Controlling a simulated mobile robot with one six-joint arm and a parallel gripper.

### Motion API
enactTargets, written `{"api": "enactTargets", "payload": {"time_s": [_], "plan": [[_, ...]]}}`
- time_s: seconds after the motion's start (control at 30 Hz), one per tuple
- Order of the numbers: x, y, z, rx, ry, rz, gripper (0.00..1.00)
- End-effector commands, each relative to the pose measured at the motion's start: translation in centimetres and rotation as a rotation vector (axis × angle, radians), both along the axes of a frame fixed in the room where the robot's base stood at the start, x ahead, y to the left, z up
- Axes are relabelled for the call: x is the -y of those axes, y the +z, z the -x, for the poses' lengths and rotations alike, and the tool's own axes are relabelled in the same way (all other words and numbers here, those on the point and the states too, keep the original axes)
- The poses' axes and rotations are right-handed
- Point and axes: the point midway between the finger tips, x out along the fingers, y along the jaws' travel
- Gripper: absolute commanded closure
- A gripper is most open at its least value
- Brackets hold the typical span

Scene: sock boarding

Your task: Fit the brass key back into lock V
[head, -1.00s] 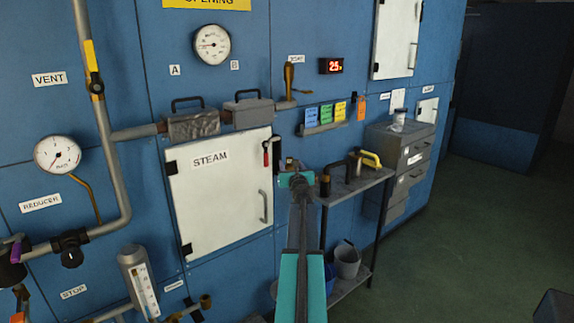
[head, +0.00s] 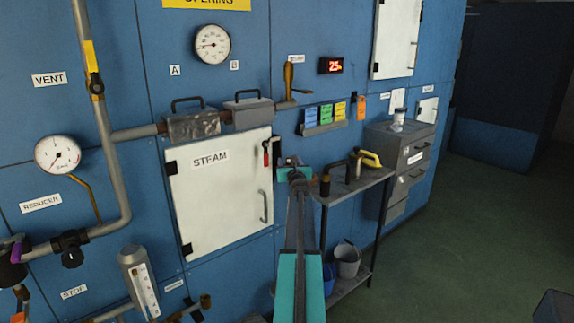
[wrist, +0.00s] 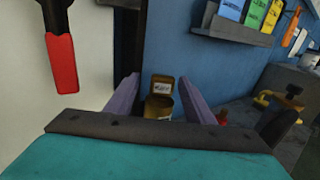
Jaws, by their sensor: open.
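My gripper (head: 292,162) is beside the right edge of the white STEAM door, above the left end of the metal bench. In the wrist view my gripper (wrist: 158,84) has its two purple-grey fingers apart, with nothing clearly held. A brass-coloured piece (wrist: 160,106) with a small white label shows between and beyond the fingers, against the blue wall. I cannot tell whether it is the key, the lock or both. The label is too small to read. No lock marked V can be made out in the head view, where my gripper hides that spot.
A red-handled lever (wrist: 62,62) hangs on the STEAM door (head: 218,195), left of my gripper. A rack of coloured cards (head: 325,127) is on the wall above right. The bench (head: 350,185) holds dark and yellow-handled items. A drawer cabinet (head: 405,150) stands farther right.

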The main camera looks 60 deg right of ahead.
Motion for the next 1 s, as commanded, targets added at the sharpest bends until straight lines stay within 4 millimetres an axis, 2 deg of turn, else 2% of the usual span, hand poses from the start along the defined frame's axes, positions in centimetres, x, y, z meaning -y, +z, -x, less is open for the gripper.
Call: {"api": "enactTargets", "payload": {"time_s": [0.17, 0.4, 0.47, 0.77, 1.0], "plan": [[0.0, 0.0, 0.0, 0.0, 0.0, 0.0, 0.53], [0.0, 0.0, -0.1, 0.0, 0.001, 0.0, 0.94], [-0.1, 0.0, -0.1, 0.0, 0.002, 0.0, 1.0], [-0.1, 0.2, -0.2, 0.0, 0.003, 0.0, 1.0], [-0.2, 1.7, -0.2, 0.001, 0.004, 0.001, 1.0]]}}
